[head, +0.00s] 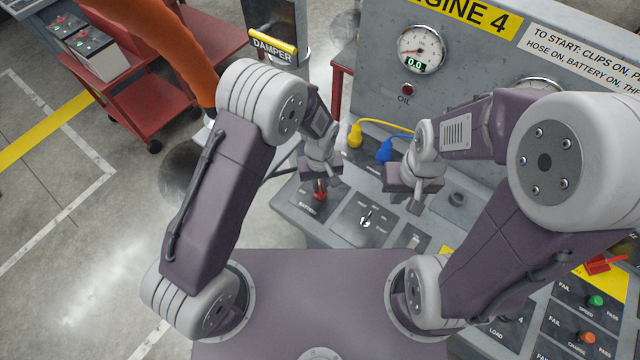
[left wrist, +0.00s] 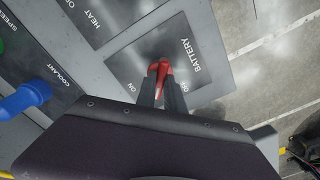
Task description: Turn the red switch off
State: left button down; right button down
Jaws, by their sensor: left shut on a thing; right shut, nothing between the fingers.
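The red switch (head: 320,193) is on a dark panel marked BATTERY (head: 308,203) at the left end of the grey console. In the left wrist view the red switch (left wrist: 160,68) stands between the OFF and ON labels. My left gripper (head: 320,182) is over the switch, its two dark fingers (left wrist: 162,92) shut on the red handle. The fingers hide the lower part of the handle, so its exact setting is hard to tell. My right gripper (head: 418,205) is shut and empty above the console, to the right of the switch.
A key switch (head: 366,219) sits on the panel right of the battery panel. Yellow (head: 355,136) and blue (head: 385,150) plugs with cables stand behind the grippers. The upright ENGINE 4 panel (head: 480,60) rises behind. Open floor lies left of the console.

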aim_at(320, 187)
pick_arm(q)
jog(key=n, duration=0.4)
jog(key=shift+n, duration=2.2)
jog(key=shift+w+r, duration=0.1)
jog(key=c, duration=1.4)
grip_release()
jog(key=shift+c, duration=0.2)
jog(key=shift+r, duration=0.3)
notch_tip(320, 187, up, 8)
jog(key=b, duration=0.1)
jog(key=shift+r+b, duration=0.2)
jog(key=shift+b, duration=0.15)
